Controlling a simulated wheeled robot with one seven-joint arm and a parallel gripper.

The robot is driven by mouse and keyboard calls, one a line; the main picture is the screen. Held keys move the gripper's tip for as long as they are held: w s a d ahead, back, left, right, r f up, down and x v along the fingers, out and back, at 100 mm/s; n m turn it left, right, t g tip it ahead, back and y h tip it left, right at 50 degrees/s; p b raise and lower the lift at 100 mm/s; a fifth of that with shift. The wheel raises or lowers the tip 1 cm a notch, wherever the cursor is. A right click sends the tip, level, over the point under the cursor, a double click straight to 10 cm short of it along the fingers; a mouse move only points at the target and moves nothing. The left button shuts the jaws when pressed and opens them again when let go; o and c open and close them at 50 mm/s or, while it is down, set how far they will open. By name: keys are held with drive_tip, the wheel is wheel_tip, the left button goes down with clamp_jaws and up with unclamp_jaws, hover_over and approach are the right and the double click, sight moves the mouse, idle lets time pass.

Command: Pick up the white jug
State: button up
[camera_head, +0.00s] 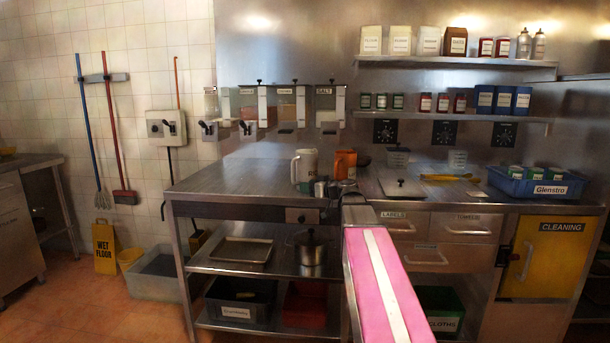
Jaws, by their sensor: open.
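The white jug (304,166) stands upright on the steel counter (230,178), left of the counter's middle. The gripper overlaps the lower right of the white jug's surroundings.
Clear tubs (398,157), a chopping board (402,187) and a blue crate (535,186) sit further right. Wall dispensers (285,105) hang above the counter's back. The counter left of the white jug is clear. A lower shelf holds a tray (241,250) and a pot (310,248).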

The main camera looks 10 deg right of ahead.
sight(293, 171)
drive_tip(key=shift+t, duration=0.5)
drive_tip(key=w+r, duration=0.1)
drive_tip(key=w+a+r, duration=0.1)
drive_tip(key=w, duration=0.1)
drive_tip(key=w+a+r, duration=0.1)
drive_tip(key=w, duration=0.1)
drive_tip(key=shift+w+r, duration=0.2)
drive_tip(key=shift+r, duration=0.1)
drive_tip(key=shift+x, duration=2.55)
drive_tip(key=shift+w+d+r, duration=0.1)
drive_tip(key=shift+d, duration=0.05)
clamp_jaws()
